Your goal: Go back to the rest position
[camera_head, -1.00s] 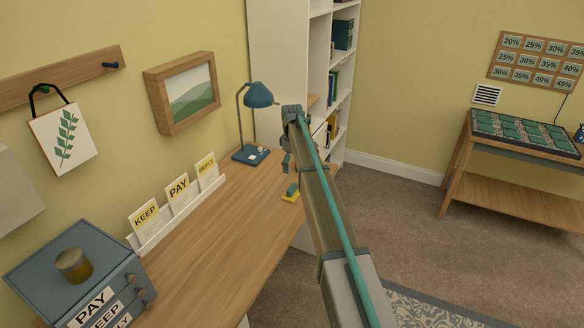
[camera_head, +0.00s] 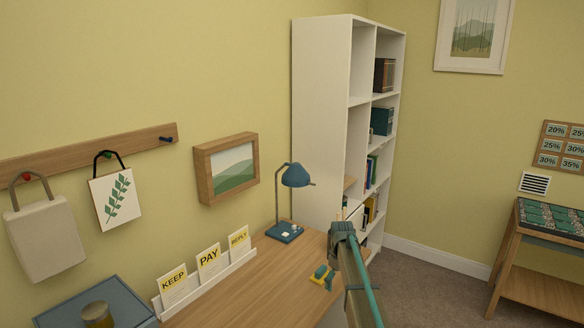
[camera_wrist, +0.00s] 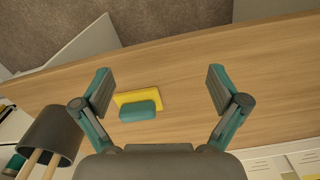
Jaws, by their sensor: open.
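My gripper (camera_wrist: 160,92) is open and empty above the wooden desk (camera_wrist: 180,65) in the wrist view, its two fingers spread wide apart. A teal block on a yellow base (camera_wrist: 139,107) lies on the desk below, between the fingers in that picture and apart from them. In the head view my arm reaches up from the lower right, and its wrist (camera_head: 343,236) is over the desk's right end. The small teal and yellow item (camera_head: 322,273) shows just left of it. The fingertips are hidden in the head view.
A blue desk lamp (camera_head: 294,176) stands at the back of the desk. A white card rack (camera_head: 207,283) with KEEP, PAY and REPLY cards runs along the wall. A white bookshelf (camera_head: 322,120) stands behind. A blue box (camera_head: 75,307) sits at lower left. Open carpet lies right.

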